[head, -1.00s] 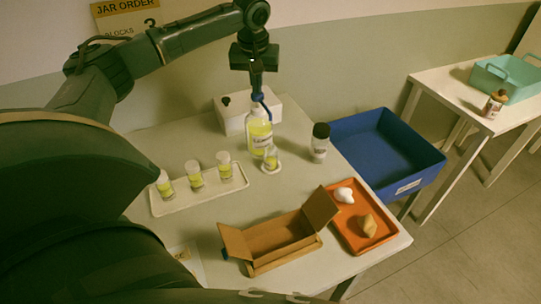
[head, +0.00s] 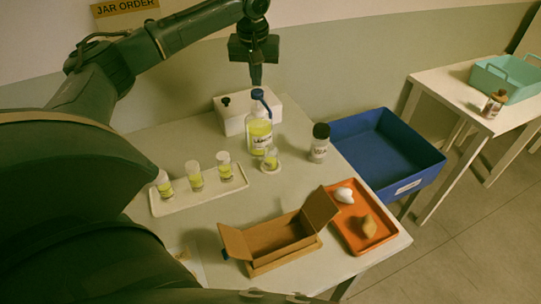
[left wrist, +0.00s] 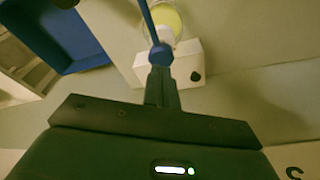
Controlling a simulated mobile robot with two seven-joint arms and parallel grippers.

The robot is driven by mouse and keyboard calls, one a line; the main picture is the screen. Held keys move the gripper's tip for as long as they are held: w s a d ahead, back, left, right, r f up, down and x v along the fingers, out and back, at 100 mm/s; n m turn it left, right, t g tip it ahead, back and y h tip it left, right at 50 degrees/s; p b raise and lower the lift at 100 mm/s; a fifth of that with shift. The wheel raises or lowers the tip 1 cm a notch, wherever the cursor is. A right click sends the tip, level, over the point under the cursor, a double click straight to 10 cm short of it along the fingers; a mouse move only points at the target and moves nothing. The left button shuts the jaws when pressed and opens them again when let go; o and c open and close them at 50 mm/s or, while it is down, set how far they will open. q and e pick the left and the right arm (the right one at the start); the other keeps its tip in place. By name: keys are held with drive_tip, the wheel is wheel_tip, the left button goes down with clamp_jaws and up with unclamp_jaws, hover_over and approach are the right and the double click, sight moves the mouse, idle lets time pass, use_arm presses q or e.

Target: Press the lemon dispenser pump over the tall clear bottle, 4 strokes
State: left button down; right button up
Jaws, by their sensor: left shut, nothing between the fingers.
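The lemon dispenser (head: 258,133) is a clear bottle of yellow liquid with a blue pump (head: 257,95) on top. It stands at the back of the table. A small clear bottle (head: 270,158) with yellow liquid in it stands in front of it on a round white base, under the blue spout. My left gripper (head: 257,84) is shut and empty, pointing down just above the pump head; I cannot tell whether it touches. In the left wrist view the blue pump head (left wrist: 161,54) shows right at the fingertips. My right gripper is not in view.
A white tray (head: 158,206) at left holds several capped jars of yellow liquid. A white box (head: 232,121) stands behind the dispenser, a black-capped jar (head: 319,145) to its right. An open cardboard box (head: 280,236), orange tray (head: 351,240) and blue bin (head: 430,165) lie nearer or rightward.

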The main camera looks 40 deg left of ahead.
use_arm(q)
wheel_tip(320, 180, up, 6)
drive_tip(key=shift+f, duration=0.1)
idle(0.4)
idle(0.5)
